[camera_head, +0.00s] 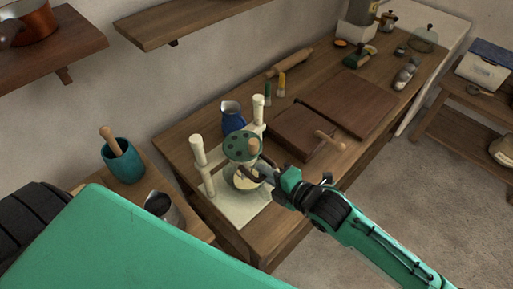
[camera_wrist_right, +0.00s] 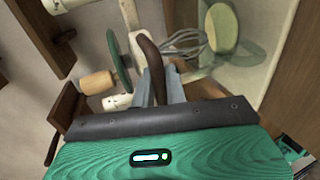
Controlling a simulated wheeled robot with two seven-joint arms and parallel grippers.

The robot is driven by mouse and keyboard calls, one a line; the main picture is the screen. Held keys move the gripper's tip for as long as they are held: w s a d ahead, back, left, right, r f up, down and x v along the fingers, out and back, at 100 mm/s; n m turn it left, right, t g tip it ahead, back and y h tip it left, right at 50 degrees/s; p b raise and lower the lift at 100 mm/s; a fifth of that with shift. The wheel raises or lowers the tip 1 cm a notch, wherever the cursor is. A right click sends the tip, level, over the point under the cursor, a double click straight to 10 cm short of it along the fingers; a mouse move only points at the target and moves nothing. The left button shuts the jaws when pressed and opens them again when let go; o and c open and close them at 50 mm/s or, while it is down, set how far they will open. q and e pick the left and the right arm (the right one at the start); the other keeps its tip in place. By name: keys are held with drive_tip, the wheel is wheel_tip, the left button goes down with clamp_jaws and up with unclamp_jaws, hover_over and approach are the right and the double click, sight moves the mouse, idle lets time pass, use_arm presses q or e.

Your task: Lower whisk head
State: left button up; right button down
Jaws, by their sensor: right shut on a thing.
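The hand mixer has a cream stand (camera_head: 228,209) with two upright posts and a green perforated wheel with a wooden knob (camera_head: 242,145). The green wheel also shows edge-on in the right wrist view (camera_wrist_right: 119,62). My right gripper (camera_head: 264,177) is shut on a dark brown curved handle (camera_wrist_right: 149,52) beside the wheel. The wire whisk head (camera_wrist_right: 188,40) shows behind the handle, close to a pale green round bowl (camera_wrist_right: 223,28). In the head view the gripper and wheel partly hide the whisk. My left gripper is not in view.
A blue jug (camera_head: 233,118) stands behind the mixer. A wooden box (camera_head: 303,131) and a wide brown board (camera_head: 348,105) lie to its right. A teal crock (camera_head: 122,160) and metal cup (camera_head: 163,209) stand at left. Shelves (camera_head: 190,18) hang on the wall.

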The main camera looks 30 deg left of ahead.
drive_tip(key=shift+f+b, duration=0.8)
drive_tip(key=shift+f, duration=0.6)
drive_tip(key=c, duration=1.3)
unclamp_jaws()
drive_tip(key=shift+r, duration=0.1)
drive_tip(key=shift+s+d+r+p, duration=0.2)
drive_tip(key=shift+d+r+p, duration=0.1)
drive_tip(key=shift+d+p, duration=0.25)
drive_tip(key=p+v, duration=0.2)
drive_tip(key=v, duration=0.4)
drive_tip(key=shift+f, duration=0.1)
